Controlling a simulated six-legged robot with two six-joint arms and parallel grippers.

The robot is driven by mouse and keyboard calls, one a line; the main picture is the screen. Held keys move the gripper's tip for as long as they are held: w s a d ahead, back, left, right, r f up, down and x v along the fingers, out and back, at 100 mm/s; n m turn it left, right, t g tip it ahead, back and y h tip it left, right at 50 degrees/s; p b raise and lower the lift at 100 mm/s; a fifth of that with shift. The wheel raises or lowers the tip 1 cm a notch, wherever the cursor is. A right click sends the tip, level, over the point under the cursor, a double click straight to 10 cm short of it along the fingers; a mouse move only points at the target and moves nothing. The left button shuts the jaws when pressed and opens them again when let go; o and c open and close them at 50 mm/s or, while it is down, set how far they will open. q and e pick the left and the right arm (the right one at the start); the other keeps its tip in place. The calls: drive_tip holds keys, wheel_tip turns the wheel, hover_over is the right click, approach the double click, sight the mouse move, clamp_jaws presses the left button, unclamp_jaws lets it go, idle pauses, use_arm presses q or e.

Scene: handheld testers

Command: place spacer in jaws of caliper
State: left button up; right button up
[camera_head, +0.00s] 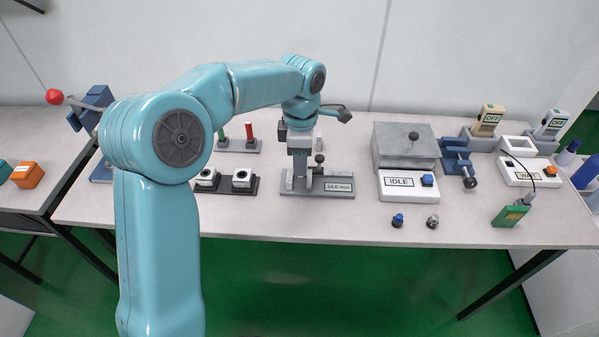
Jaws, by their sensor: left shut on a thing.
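The caliper (318,201) is a grey device on the table in front of me, with upright jaws and a display that seems to read 34.0 mm. My left gripper (300,153) points down over the caliper's jaws and is shut on the spacer. The spacer is mostly hidden by the gripper and jaws, so I cannot tell whether it touches them. My right gripper is not in view.
Two white blocks with round holes (242,177) sit on a dark tray left of the caliper. Red and green pins (251,131) stand behind. A grey box station marked IDLE (398,182) is to the right. Two small knobs (398,220) lie near the front edge.

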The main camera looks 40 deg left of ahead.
use_arm(q)
drive_tip(key=shift+s+f, duration=0.1)
drive_tip(key=shift+f, duration=1.75)
drive_tip(key=shift+f+b, duration=0.15)
drive_tip(key=shift+b, duration=0.2)
drive_tip(key=o, duration=1)
drive_tip(key=shift+o, duration=0.2)
drive_tip(key=shift+r, duration=0.35)
wheel_tip(320, 180, up, 12)
drive_tip(key=p, duration=0.3)
drive_tip(key=shift+f, duration=0.15)
